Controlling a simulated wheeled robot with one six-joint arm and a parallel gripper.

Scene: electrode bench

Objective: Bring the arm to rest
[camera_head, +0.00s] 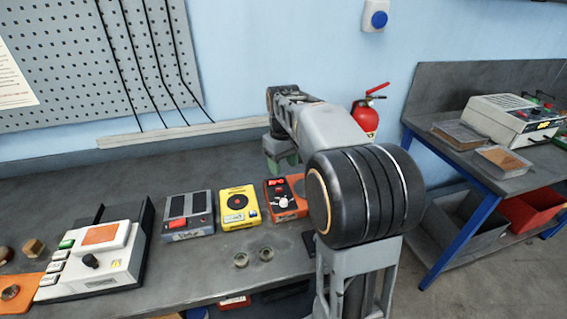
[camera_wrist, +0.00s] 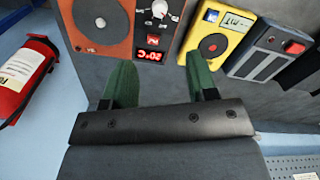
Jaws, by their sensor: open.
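My gripper (camera_wrist: 160,85) shows in the wrist view with its two green fingers spread apart and nothing between them. In the head view my gripper (camera_head: 280,163) is mostly hidden behind my arm, above the back of the bench (camera_head: 150,170). My arm reaches out over the bench, with a large black joint nearest the head camera. In the wrist view the fingers point toward an orange device (camera_wrist: 135,35) with a red digital display. The orange device (camera_head: 287,193) stands just below the gripper in the head view.
A yellow meter (camera_head: 239,208) and a grey device (camera_head: 188,214) stand left of the orange one. Two small rings (camera_head: 253,256) lie in front. A white-and-black instrument (camera_head: 100,255) is at left. A red fire extinguisher (camera_head: 365,115) hangs behind my arm. A second bench (camera_head: 460,165) stands right.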

